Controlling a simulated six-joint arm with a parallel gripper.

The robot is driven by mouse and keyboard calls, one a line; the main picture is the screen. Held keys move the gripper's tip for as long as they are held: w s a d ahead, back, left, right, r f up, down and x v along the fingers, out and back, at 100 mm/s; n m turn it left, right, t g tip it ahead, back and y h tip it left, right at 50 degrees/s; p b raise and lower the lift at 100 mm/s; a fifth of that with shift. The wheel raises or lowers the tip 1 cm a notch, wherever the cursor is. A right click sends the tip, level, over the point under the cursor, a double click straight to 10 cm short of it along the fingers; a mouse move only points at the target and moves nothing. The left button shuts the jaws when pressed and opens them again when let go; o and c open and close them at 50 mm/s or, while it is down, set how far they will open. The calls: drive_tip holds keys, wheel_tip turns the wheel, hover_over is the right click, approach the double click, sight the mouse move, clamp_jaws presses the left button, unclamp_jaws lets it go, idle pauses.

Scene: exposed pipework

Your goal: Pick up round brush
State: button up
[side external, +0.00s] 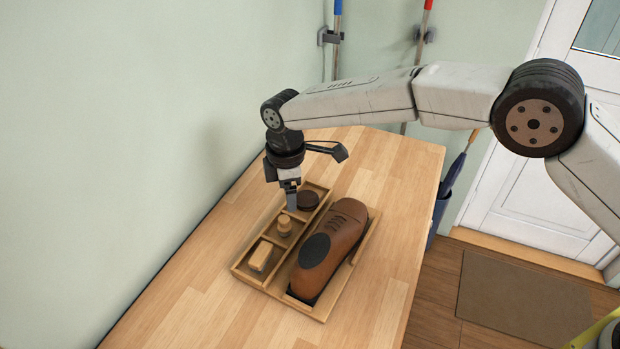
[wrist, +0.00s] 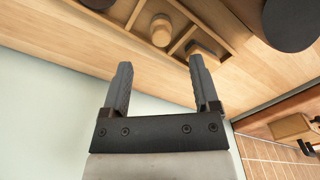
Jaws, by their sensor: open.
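The round brush (side external: 284,226), with a pale wooden knob, stands in the middle compartment of a wooden tray (side external: 240,266). In the wrist view the brush (wrist: 161,31) is at the top centre, beyond the fingertips and roughly in line with the gap between them. My gripper (side external: 291,203) points down over the tray's far end, beside the dark round tin and apart from the round brush. In the wrist view my gripper (wrist: 160,63) is open, with nothing between its two fingers.
The dark round tin (side external: 308,200) lies in the far compartment. A rectangular wooden block-like brush (side external: 261,256) is in the near one. A brown shoe (side external: 342,238) fills the tray's right side. A wall runs close along the left. The wooden tabletop (side external: 205,300) is clear in front.

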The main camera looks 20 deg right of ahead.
sight(284, 218)
drive_tip(key=shift+a+f, duration=0.15)
drive_tip(key=shift+a, duration=0.45)
drive_tip(key=shift+f, duration=1.35)
drive_tip(key=shift+w+f, duration=0.15)
drive_tip(key=shift+f, duration=2.4)
clamp_jaws()
drive_tip(key=shift+r, duration=0.1)
